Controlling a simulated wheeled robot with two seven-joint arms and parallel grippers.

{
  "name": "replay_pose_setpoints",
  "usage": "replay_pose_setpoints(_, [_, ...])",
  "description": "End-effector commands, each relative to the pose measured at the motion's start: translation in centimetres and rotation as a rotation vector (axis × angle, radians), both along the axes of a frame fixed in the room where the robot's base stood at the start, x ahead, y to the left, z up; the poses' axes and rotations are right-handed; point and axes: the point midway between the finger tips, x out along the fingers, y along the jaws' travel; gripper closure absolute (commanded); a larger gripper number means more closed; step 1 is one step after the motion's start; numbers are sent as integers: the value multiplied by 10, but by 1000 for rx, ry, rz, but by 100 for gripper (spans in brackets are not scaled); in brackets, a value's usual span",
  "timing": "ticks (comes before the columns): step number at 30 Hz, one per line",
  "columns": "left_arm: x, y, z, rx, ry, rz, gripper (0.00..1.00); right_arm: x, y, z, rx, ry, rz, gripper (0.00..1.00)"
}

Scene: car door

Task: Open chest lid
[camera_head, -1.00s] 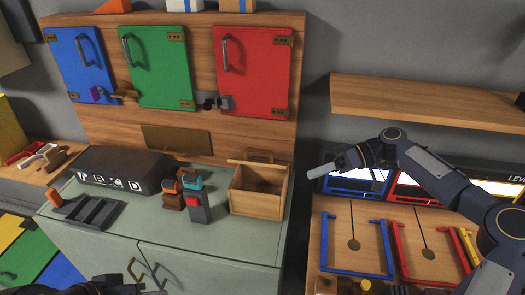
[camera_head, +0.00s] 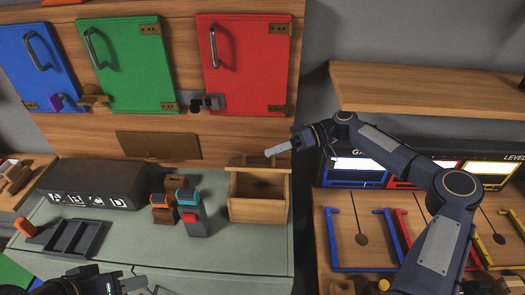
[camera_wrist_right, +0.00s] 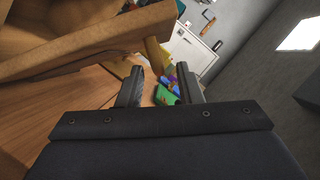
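A small wooden chest (camera_head: 258,211) stands on the grey-green cabinet top. Its dark interior shows beneath a raised wooden strip at its back, which seems to be the lid's edge. My right gripper (camera_head: 279,150) is just above and behind the chest's upper right corner. In the right wrist view my right gripper (camera_wrist_right: 160,88) has its two fingers apart with nothing visible between them. Wooden parts (camera_wrist_right: 100,45) lie close on the left there; contact is not clear. My left gripper (camera_head: 130,284) is low at the bottom left, away from the chest; its fingers are too unclear to judge.
Two small orange and teal-topped objects (camera_head: 190,215) stand left of the chest. A dark box with white symbols (camera_head: 90,188) and a dark tray (camera_head: 75,237) are farther left. Blue, green and red doors (camera_head: 245,65) are above. A wooden shelf (camera_head: 430,88) overhangs at right.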

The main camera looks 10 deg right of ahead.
Motion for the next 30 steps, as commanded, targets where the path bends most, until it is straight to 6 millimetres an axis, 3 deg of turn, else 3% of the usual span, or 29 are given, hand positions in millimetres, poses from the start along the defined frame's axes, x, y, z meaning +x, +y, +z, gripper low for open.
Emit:
replay_pose_setpoints(6, [0,0,8,0,0,0,64,-3,26,-6,1,0,1,67])
replay_pose_setpoints(16, [0,0,8,0,0,0,64,-3,31,-9,0,0,0,67])
replay_pose_setpoints(24, [0,0,8,0,0,0,64,-3,30,-8,1,0,-1,100])
replay_pose_setpoints(30, [0,0,8,0,0,0,64,-3,30,-8,0,0,-1,100])
